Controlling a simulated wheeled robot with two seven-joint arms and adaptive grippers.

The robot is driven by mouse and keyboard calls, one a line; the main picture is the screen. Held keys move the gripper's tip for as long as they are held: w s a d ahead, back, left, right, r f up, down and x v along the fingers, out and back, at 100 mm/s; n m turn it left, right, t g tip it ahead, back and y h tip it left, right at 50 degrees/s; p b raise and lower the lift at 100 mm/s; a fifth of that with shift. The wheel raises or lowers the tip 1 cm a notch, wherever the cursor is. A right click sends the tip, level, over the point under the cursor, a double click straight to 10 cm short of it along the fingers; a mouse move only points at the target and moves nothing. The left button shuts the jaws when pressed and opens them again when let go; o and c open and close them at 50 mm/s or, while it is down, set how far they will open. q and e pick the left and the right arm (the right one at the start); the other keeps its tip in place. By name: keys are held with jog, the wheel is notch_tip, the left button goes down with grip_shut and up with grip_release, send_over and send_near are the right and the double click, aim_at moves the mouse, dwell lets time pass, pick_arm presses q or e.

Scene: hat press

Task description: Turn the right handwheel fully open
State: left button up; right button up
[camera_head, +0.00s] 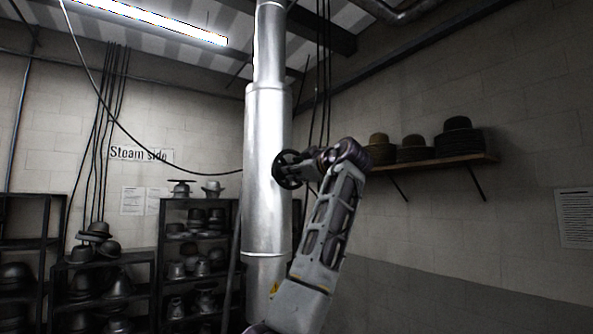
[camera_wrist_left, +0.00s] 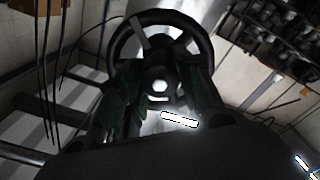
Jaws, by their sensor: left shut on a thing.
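The dark handwheel (camera_head: 287,169) stands out from the right side of the tall silver pipe (camera_head: 268,130) in the head view. It fills the top middle of the left wrist view, with a round rim (camera_wrist_left: 165,17) and a pale hub nut (camera_wrist_left: 159,87). My left gripper (camera_head: 309,164) is at the wheel, at the end of the only arm in view. In the left wrist view its two dark fingers (camera_wrist_left: 160,92) lie either side of the hub, closed on the wheel. The exact contact is too dark to tell. My right gripper is not in view.
A wall shelf (camera_head: 450,162) with several hats is to the right. Dark racks (camera_head: 160,255) with hats and metal forms stand at the left. Hanging cables (camera_head: 322,70) run behind the pipe.

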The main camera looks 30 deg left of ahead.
pick_arm(q)
jog(key=n, duration=0.7)
jog(key=shift+w+f, duration=0.15)
jog(key=shift+f, duration=0.15)
dwell(0.4)
jog(key=o, duration=0.8)
jog(key=shift+r, duration=0.1)
jog(key=shift+d+r, duration=0.1)
jog(key=shift+d, duration=0.05)
jog(key=v, duration=1.2)
